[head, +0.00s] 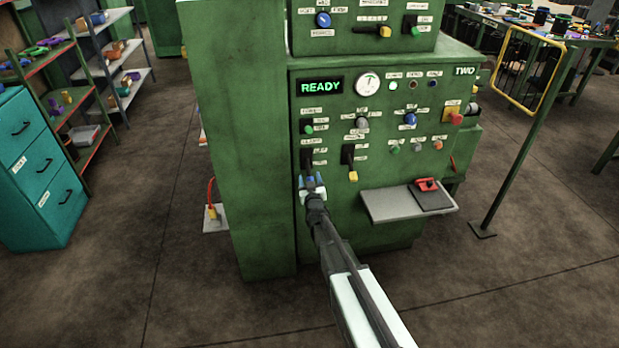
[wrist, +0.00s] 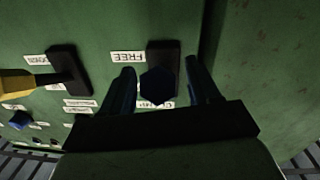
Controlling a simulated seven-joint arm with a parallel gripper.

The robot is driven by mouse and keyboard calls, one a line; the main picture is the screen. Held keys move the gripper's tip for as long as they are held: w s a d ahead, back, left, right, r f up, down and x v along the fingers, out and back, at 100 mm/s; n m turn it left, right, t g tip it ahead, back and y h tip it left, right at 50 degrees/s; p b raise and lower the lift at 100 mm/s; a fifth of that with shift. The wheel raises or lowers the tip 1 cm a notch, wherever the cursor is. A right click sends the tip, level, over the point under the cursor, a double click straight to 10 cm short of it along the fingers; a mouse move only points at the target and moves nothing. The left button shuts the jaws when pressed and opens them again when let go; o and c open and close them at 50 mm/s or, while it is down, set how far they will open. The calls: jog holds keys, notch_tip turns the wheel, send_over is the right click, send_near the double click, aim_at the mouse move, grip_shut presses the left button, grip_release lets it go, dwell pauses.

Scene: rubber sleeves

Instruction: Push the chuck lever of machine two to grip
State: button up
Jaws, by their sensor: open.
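Machine two (head: 390,215) is a green cabinet marked TWO, with a lit READY display. Its chuck lever shows in the wrist view as a dark blue faceted knob (wrist: 157,86) in front of a black slot plate (wrist: 163,55). A FREE label (wrist: 128,57) appears upside down beside the plate; another label is mostly hidden behind the knob and finger. My gripper (wrist: 160,88) is open, with one finger on each side of the knob. Gaps show on both sides. In the head view my gripper (head: 314,184) is at the panel's lower left and hides much of the lever.
A yellow-tipped lever (head: 352,174) is just right of my gripper; it also shows in the wrist view (wrist: 20,83). A grey shelf (head: 385,206) juts out at lower right, and a green column (head: 240,150) stands left.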

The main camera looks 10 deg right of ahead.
jog(key=shift+w, duration=1)
jog(key=shift+c, duration=0.3)
jog(key=shift+d, duration=0.1)
grip_shut()
